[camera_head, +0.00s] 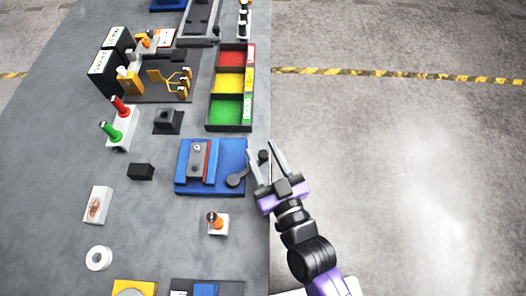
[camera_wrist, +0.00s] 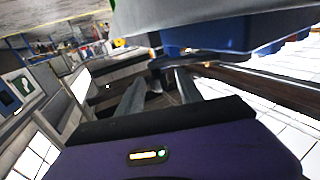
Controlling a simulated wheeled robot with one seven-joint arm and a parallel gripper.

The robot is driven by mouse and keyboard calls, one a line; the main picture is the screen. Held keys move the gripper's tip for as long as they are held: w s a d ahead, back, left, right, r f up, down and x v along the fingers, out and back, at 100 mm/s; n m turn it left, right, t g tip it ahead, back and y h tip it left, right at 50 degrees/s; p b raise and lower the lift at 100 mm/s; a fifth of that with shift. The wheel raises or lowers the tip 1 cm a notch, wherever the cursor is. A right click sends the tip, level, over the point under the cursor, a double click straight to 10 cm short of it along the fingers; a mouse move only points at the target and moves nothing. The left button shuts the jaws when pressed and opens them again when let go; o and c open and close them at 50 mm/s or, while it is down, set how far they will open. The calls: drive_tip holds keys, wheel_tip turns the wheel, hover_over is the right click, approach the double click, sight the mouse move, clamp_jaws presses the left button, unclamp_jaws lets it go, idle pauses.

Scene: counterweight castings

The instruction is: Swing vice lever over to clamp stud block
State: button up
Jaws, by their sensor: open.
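The blue vice (camera_head: 226,185) sits at the right edge of the grey bench in the head view. A grey block with a round stud on top, seemingly the stud block (camera_head: 199,165), sits on it beside a red strip. The dark vice lever (camera_head: 242,174) runs from a round pivot up and right, its knob end at the bench edge. My gripper (camera_head: 262,148) is open, its fingers either side of the knob end; contact cannot be told. In the wrist view, a dark shape shows between the open fingers (camera_wrist: 160,76), with the vice's blue underside (camera_wrist: 235,38) above.
A tray with red, yellow and green compartments (camera_head: 250,122) stands beyond the vice. An orange-topped peg on a white base (camera_head: 217,226) stands on the near side. A black block (camera_head: 141,171) lies to the left. Open floor lies right of the bench.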

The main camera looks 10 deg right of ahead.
drive_tip(key=s+d+b, duration=0.1)
drive_tip(key=s+b, duration=0.1)
drive_tip(key=s, duration=0.5)
drive_tip(key=shift+s+d, duration=0.2)
drive_tip(key=shift+s, duration=0.05)
drive_tip(key=shift+c, duration=0.2)
